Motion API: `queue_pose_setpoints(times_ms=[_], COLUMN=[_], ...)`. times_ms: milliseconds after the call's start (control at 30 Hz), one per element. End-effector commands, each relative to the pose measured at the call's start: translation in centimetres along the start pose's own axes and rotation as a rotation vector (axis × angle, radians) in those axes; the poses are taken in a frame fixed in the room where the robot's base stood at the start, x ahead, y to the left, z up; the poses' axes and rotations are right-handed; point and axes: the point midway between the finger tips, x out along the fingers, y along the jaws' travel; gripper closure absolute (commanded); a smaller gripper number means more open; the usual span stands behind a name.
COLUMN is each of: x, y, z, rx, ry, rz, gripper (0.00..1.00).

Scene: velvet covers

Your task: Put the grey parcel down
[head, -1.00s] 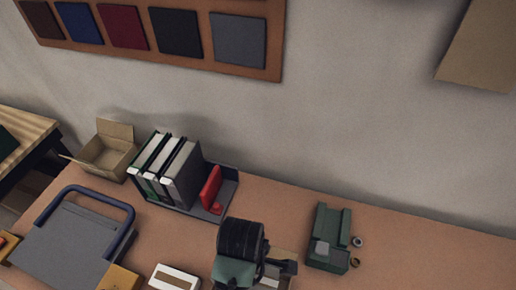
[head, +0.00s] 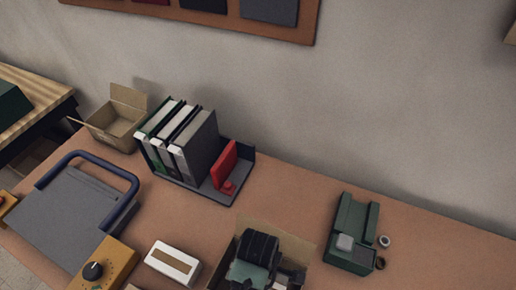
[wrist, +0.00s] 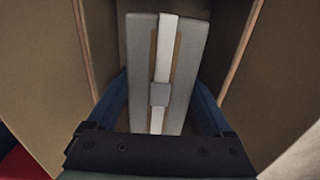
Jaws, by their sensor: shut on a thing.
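My gripper (wrist: 160,100) has blue fingers, one on each side of the grey parcel (wrist: 138,65), and is shut on it. The parcel has a pale strap and a small grey square along its middle in the wrist view. Brown cardboard walls of an open box (wrist: 40,70) rise on both sides of the parcel. In the head view my dark and green wrist stands over this open cardboard box (head: 290,243). The parcel and fingertips are hidden there. I cannot tell whether the parcel touches the box's bottom.
A white box (head: 172,262) and a yellow box with a black knob (head: 108,262) stand to the left. A file rack (head: 215,190) with binders is behind. A green device (head: 352,232) stands to the right. Bare bench top (head: 440,245) lies at far right.

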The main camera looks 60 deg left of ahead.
Motion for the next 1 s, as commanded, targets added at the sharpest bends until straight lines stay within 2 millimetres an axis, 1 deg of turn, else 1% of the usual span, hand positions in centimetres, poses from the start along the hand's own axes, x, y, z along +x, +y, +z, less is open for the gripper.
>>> queue_pose_setpoints(times_ms=[67,233,333,400,633,767,800,833,867,1000], x=[0.6,3.0,4.1,4.4,4.5,4.8,4.8,4.8,4.8,4.8], y=[0.1,0.0,0.1,0.1,0.1,0.1,0.0,0.0,0.0,0.0], z=[0.0,0.0,0.0,0.0,0.0,0.0,0.0,0.0,0.0,0.0], rx=[0.0,0.0,0.0,0.0,0.001,0.001,0.001,0.001,0.001,0.0], ry=[0.0,0.0,0.0,0.0,0.001,0.0,0.0,0.0,0.0,0.0], rz=[0.002,-0.001,0.001,0.003,0.003,0.002,0.001,0.001,0.001,0.001], gripper=[1.0,1.0,1.0,1.0,1.0,1.0,0.08,0.03,0.0,0.0])
